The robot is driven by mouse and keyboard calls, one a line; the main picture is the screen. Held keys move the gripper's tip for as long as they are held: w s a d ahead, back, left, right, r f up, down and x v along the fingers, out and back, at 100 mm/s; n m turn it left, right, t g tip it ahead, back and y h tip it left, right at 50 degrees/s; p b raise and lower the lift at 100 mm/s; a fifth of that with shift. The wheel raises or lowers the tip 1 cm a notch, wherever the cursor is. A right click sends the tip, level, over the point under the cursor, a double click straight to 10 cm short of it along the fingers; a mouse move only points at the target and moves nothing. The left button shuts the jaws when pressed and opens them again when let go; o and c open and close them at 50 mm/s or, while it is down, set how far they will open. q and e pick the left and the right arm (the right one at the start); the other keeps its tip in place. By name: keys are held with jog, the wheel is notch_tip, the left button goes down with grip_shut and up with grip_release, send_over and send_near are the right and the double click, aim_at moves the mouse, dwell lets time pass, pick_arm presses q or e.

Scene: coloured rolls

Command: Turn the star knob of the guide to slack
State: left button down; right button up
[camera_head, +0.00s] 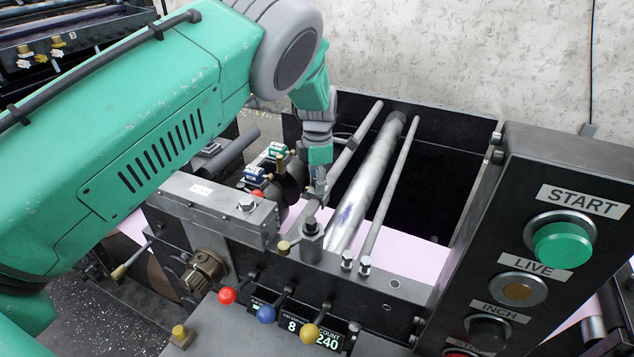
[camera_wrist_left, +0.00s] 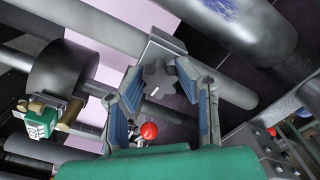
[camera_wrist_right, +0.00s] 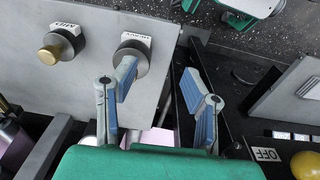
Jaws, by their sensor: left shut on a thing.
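The star knob (camera_wrist_left: 160,78) is dark grey with a small white mark on its face. It sits on a grey block (camera_wrist_left: 160,47) of the guide in the left wrist view. My left gripper (camera_wrist_left: 162,88) has its blue-padded fingers on either side of the knob and is shut on it. In the head view my left gripper (camera_head: 317,188) reaches down among the rollers, and the knob cannot be made out there. My right gripper (camera_wrist_right: 160,75) shows only in its own wrist view. It is open and empty, with one finger overlapping a dark knob on a grey panel.
Rollers and bars (camera_head: 365,185) run beside my left gripper. Red, blue and yellow ball levers (camera_head: 265,313) stand in front. A tall control box with a green START button (camera_head: 564,244) stands at the right. A grey panel (camera_wrist_right: 70,100) with labelled knobs lies near my right gripper.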

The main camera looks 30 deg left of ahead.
pick_arm(q)
jog(key=shift+w+d+r+n, duration=0.1)
jog(key=shift+w+n, duration=0.05)
jog(key=shift+n, duration=0.35)
jog(key=c, duration=1.2)
grip_release()
jog(key=shift+d, duration=0.1)
jog(key=shift+r, duration=0.1)
notch_tip(320, 180, up, 12)
